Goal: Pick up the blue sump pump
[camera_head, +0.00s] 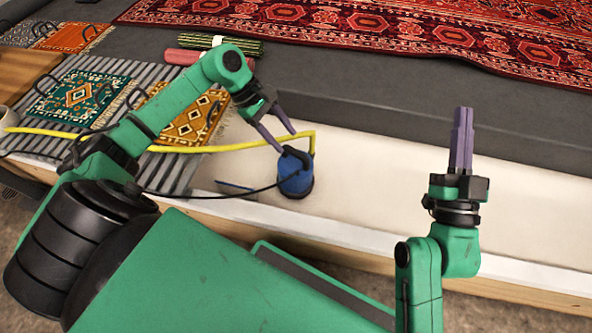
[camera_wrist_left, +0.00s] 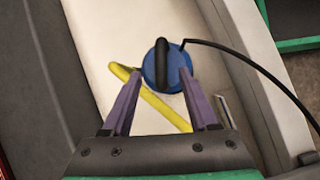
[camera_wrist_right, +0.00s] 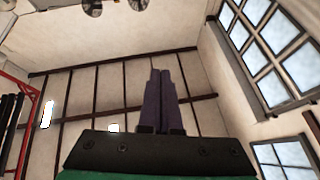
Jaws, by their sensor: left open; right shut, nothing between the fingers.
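The blue sump pump (camera_head: 295,181) stands in the pale trough, with a black handle on top, a black cable and a yellow hose. My left gripper (camera_head: 287,143) is open just above and behind the pump. In the left wrist view the pump (camera_wrist_left: 153,76) shows beyond and between the two purple fingertips (camera_wrist_left: 160,75), its black handle lying lengthwise between them. I cannot tell whether the fingers touch it. My right gripper (camera_head: 463,110) is shut and empty, pointing up over the right part of the trough. In the right wrist view its fingers (camera_wrist_right: 161,75) are together.
The yellow hose (camera_head: 230,147) runs left from the pump across a striped mat (camera_head: 55,145) bearing small patterned rugs. A large red rug (camera_head: 400,30) and rolled textiles (camera_head: 235,46) lie at the back. The trough floor (camera_head: 370,185) right of the pump is clear.

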